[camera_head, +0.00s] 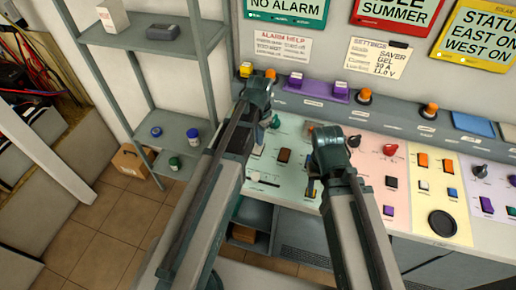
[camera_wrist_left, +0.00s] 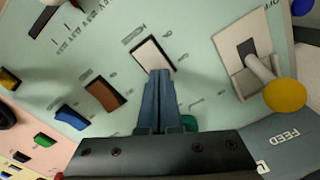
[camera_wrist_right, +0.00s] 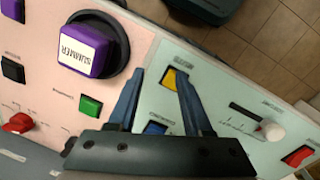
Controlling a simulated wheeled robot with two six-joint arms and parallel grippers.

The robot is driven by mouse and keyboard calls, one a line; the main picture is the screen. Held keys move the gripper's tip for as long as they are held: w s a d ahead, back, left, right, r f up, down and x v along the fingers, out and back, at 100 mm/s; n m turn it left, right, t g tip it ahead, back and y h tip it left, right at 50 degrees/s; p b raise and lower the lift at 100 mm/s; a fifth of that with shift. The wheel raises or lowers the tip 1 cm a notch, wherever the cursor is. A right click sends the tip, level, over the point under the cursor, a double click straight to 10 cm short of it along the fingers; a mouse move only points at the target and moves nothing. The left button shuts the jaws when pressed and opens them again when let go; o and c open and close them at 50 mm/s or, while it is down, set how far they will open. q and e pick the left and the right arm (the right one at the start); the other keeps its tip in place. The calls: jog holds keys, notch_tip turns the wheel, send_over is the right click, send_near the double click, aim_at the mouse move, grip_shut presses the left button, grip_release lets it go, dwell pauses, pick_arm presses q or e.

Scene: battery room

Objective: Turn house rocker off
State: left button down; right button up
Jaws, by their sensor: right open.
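The pale green panel section (camera_head: 262,165) holds several rockers; their labels are too small to read, so I cannot tell which is the house rocker. A white rocker (camera_wrist_left: 153,52) lies just beyond the tips of my left gripper (camera_wrist_left: 160,73), whose fingers are together with nothing between them. I cannot tell whether they touch it. A brown rocker (camera_wrist_left: 101,95) and a blue rocker (camera_wrist_left: 70,118) lie to its left; the brown one also shows in the head view (camera_head: 284,155). My right gripper (camera_wrist_right: 160,73) is open and empty above the panel, beside a yellow rocker (camera_wrist_right: 176,80).
A lever with a yellow knob (camera_wrist_left: 285,96) stands right of the white rocker. A large purple SUMMER button (camera_wrist_right: 88,46) and a green rocker (camera_wrist_right: 91,106) are left of my right gripper. A slider with a white knob (camera_wrist_right: 270,131) lies right. Grey shelves (camera_head: 170,135) stand left.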

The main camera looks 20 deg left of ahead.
pick_arm(q)
jog(key=shift+f, duration=0.15)
pick_arm(e)
jog(key=shift+f, duration=0.15)
pick_arm(q)
notch_tip(320, 180, up, 7)
jog(key=p, duration=0.7)
pick_arm(e)
notch_tip(320, 180, up, 7)
